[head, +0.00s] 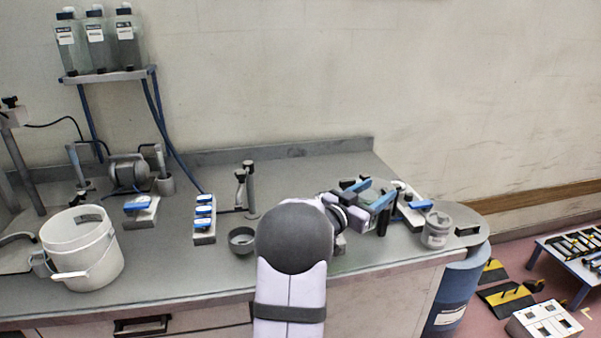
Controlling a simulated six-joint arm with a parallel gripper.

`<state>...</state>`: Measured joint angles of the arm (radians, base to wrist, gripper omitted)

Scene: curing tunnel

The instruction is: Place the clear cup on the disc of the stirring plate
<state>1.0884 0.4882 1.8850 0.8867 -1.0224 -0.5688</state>
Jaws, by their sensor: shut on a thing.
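My gripper (378,203) is over the right part of the bench, shut on a small greyish see-through thing (370,197) that I take to be the clear cup. It is small and partly covered by the fingers, so its tilt and its height above the bench are hard to tell. I cannot clearly pick out the stirring plate or its disc. My arm hides part of the bench front and middle, and the gripper covers part of the pale device (407,211) behind it.
A dark bowl (241,241), a blue-topped rack (204,220) and a white bucket (83,250) stand to the left. The back middle of the bench is clear.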

